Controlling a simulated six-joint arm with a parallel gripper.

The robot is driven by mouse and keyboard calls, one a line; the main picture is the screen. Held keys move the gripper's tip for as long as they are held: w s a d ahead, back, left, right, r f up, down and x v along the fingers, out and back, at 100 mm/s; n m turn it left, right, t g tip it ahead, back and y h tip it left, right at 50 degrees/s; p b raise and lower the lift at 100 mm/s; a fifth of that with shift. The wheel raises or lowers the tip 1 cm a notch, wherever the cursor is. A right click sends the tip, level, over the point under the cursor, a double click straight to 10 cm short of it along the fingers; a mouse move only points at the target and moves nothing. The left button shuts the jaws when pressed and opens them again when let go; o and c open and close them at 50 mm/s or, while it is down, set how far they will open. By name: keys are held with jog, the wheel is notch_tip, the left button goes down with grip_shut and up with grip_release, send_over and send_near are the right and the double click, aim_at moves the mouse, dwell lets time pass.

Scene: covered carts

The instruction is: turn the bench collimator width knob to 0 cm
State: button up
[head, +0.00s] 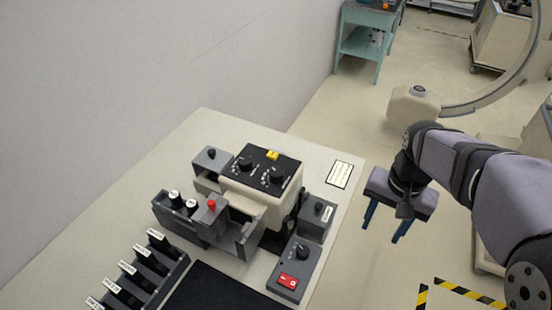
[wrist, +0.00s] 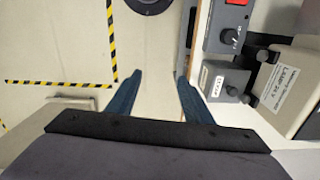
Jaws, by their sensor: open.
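The bench collimator is most likely the beige box (head: 250,198) with a black top panel on the bench. Two black knobs, a left one (head: 246,163) and a right one (head: 276,174), stand on that panel with white markings around them. The markings are too small to read, so I cannot tell which is the width knob or its setting. My gripper (head: 385,226) is right of the bench, over the floor, with blue fingers apart and empty. In the wrist view my gripper (wrist: 160,76) points past the bench edge, and a beige box (wrist: 294,92) with a label shows at right.
A control box (head: 293,270) with a red switch and knob sits at the bench's front right. A small grey box (head: 315,217) stands beside the beige box. Left are a grey holder (head: 180,222) and a labelled rack (head: 138,275). A teal cart (head: 366,43) stands behind.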

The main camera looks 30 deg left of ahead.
jog(key=w+a+r+p, duration=0.2)
jog(key=a+r, duration=0.2)
jog(key=a, duration=0.4)
jog(key=w+a+r+p, duration=0.1)
jog(key=a+r, duration=0.4)
jog(key=a, duration=0.2)
notch_tip(320, 180, up, 6)
jog(key=f+m+p, duration=0.1)
jog(key=m+p, duration=0.1)
send_over(276, 172)
jog(key=shift+s+r, duration=0.1)
jog(key=shift+r, duration=0.15)
jog(key=shift+f, duration=0.15)
jog(key=shift+f+p, duration=0.8)
jog(key=shift+f, duration=2.75)
jog(key=shift+c, duration=0.5)
jog(key=c, duration=1)
